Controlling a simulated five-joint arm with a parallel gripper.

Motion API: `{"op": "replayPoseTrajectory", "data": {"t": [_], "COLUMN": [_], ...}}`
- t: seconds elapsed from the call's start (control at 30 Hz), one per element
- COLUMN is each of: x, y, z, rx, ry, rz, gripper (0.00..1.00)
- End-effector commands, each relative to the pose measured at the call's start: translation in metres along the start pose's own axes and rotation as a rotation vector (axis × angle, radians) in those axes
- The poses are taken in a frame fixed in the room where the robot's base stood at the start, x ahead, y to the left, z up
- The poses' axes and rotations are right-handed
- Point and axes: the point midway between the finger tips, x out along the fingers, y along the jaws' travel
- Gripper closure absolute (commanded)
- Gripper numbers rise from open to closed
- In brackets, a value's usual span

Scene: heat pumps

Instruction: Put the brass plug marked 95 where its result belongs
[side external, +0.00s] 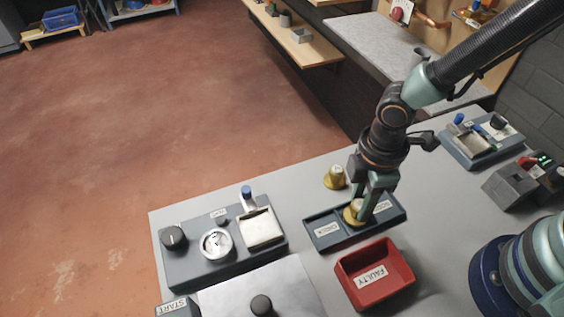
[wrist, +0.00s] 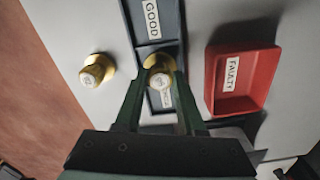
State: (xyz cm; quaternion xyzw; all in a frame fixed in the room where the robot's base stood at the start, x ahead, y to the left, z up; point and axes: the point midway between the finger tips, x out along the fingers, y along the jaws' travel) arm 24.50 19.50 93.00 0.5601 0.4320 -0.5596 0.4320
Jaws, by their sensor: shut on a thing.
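My gripper (wrist: 160,84) is shut on a brass plug (wrist: 158,63), held upright with its pale marked top towards the wrist camera. The mark is too small to read. The side view shows this plug (side external: 353,213) at the middle of a dark two-part tray (side external: 318,241). I cannot tell whether it touches the tray floor. The tray's right part in the side view is labelled GOOD, seen at the top in the wrist view; the other part's label is partly hidden there. A second brass plug (side external: 335,177) stands on the table behind the tray, also at left in the wrist view (wrist: 97,69).
A red FAULTY bin (side external: 398,252) stands close in front of the tray. A grey test unit (side external: 181,272) with a dial and blue-topped lever is at left. Another unit (side external: 478,150) stands at far right. Some table is clear behind the tray.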

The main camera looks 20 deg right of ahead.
Motion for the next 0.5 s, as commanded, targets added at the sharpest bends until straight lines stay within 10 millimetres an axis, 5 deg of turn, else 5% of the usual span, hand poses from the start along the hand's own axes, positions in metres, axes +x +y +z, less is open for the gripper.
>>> {"op": "replayPoseTrajectory", "data": {"t": [0.33, 0.37, 0.4, 0.43, 0.5], "x": [0.0063, 0.006, 0.0059, 0.0059, 0.0059], "y": [0.0, 0.0001, 0.0001, 0.0001, 0.0], "z": [0.0, -0.0001, -0.0001, -0.0001, 0.0], "rx": [0.0, 0.0, 0.0, 0.0, 0.0], "ry": [0.0, 0.001, 0.001, 0.001, 0.0], "rz": [0.0, 0.0, 0.0, 0.0, 0.0], "gripper": [1.0, 0.5, 0.35, 0.27, 0.27]}}
